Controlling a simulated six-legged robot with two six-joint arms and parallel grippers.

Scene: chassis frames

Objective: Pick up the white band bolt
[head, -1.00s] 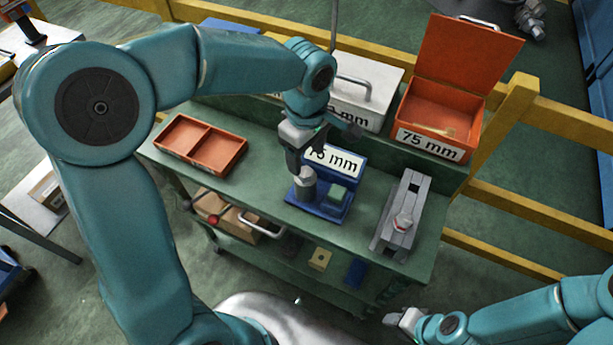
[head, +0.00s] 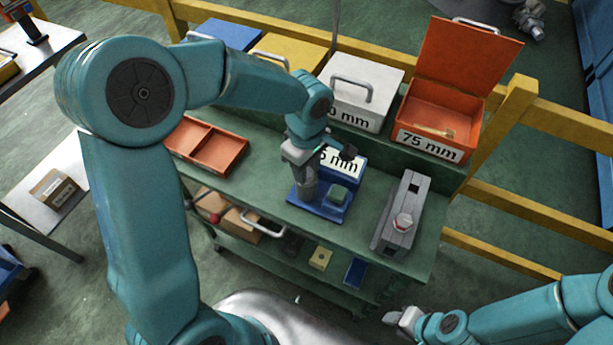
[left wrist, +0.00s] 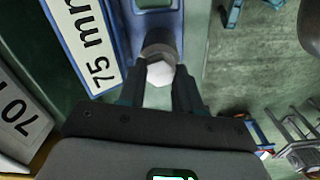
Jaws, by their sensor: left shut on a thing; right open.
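A bolt with a pale hexagonal head (left wrist: 160,72) and a grey cylindrical body (head: 308,188) stands upright at the left of the blue stand (head: 325,212) labelled 75 mm. My left gripper (head: 302,165) points down over it and is shut on its head; in the left wrist view the head is between the two fingers. No white band can be made out on it. My right gripper (head: 402,320) is open and empty, low at the right.
An orange two-compartment tray (head: 222,152) lies left on the green bench (head: 272,190). Blue, yellow and white boxes (head: 385,72) and an open orange 75 mm box (head: 438,105) line the back. Yellow rails (head: 550,125) run behind. Bench space is free around the blue stand.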

